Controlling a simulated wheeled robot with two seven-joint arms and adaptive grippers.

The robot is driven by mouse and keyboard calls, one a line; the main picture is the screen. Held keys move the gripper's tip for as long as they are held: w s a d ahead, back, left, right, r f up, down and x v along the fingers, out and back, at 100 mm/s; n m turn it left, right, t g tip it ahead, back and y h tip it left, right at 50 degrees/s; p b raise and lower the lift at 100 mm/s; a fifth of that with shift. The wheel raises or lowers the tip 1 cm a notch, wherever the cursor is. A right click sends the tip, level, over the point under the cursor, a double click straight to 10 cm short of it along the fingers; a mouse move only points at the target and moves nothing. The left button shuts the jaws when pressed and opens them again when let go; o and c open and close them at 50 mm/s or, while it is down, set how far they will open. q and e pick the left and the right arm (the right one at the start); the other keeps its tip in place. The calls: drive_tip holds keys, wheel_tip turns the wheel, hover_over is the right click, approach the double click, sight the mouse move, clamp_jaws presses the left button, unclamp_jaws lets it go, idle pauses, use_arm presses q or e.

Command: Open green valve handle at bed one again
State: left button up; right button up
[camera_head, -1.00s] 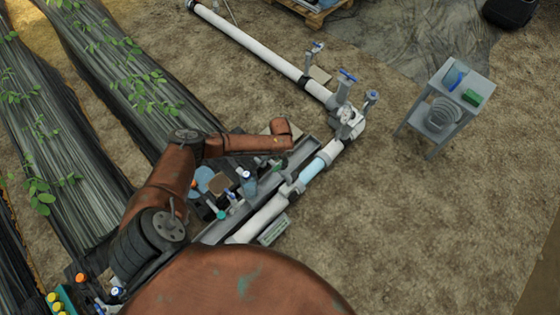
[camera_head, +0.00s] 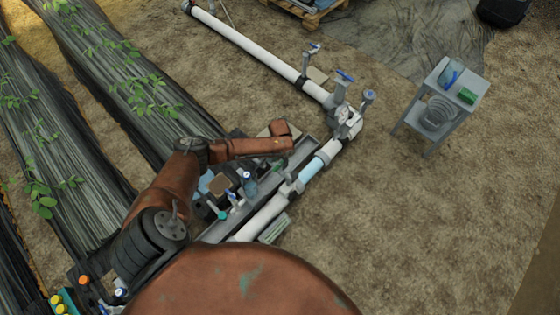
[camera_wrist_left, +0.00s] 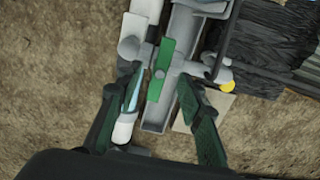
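In the left wrist view the green valve handle (camera_wrist_left: 160,68) is a flat bar on a grey valve body. It lies roughly lengthwise along the grey channel below it, and a grey branch (camera_wrist_left: 192,67) runs off to the right. My left gripper (camera_wrist_left: 159,76) is open, with one dark green finger on each side of the handle's lower part. Gaps show between the fingers and the handle, and whether they are level with it I cannot tell. My right gripper is not in view.
Bottles and small items crowd the tray (camera_head: 218,232) under my left arm. A grey side table (camera_head: 446,77) stands at the right. Planted beds (camera_head: 105,75) lie left; bare soil is free at right.

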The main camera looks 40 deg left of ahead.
sight(280, 165)
use_arm(q)
drive_tip(key=shift+f+b, duration=0.9)
drive_tip(key=shift+f, duration=1.25)
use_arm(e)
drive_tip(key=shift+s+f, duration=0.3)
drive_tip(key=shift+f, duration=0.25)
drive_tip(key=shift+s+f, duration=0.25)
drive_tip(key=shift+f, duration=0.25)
use_arm(q)
drive_tip(key=shift+r, duration=0.1)
drive_tip(key=shift+c, duration=0.5)
